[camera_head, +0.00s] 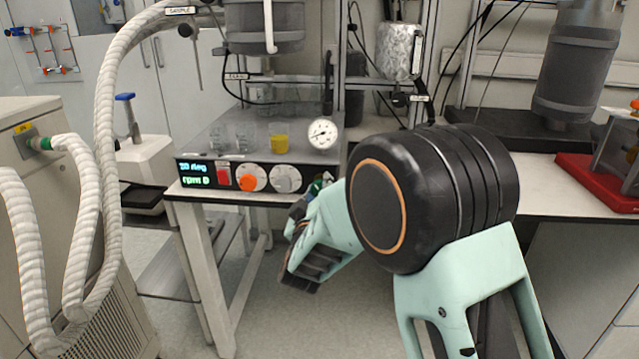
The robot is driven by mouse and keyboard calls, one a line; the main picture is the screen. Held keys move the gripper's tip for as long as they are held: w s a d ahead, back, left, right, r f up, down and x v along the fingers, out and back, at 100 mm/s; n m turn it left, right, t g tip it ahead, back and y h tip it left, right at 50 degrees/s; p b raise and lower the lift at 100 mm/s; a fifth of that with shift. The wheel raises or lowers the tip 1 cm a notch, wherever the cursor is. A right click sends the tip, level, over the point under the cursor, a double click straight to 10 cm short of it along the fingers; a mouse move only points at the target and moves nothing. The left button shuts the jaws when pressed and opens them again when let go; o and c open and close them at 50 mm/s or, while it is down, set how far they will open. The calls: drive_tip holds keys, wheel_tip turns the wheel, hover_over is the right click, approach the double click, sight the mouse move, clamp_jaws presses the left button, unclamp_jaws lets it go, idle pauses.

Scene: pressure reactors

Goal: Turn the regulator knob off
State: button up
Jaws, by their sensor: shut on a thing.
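The control panel (200,190) is a black box front at the edge of the bench. It has a lit display reading "20 deg" and "rpm 0", a red switch (223,177), an orange-centred dial (250,180) and a grey dial (286,179). My gripper (314,190) is at the panel's right end, below the round gauge, and is shut on what seems to be the regulator knob. A small green part (318,186) shows there. The fingers hide most of the knob, so its setting cannot be read.
A white pressure gauge (322,133) stands just above my gripper. Beakers, one with yellow liquid (279,137), stand behind the panel. Thick white hoses (95,200) and a cabinet are at left. A red-based device (600,183) is at right.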

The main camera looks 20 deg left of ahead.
drive_tip(key=n+p, duration=0.3)
drive_tip(key=n, duration=0.3)
drive_tip(key=shift+n+p, duration=0.3)
drive_tip(key=shift+p, duration=0.1)
drive_tip(key=shift+n+p, duration=1.35)
drive_tip(key=shift+n, duration=0.85)
drive_tip(key=shift+f, duration=0.1)
drive_tip(key=o, duration=1.2)
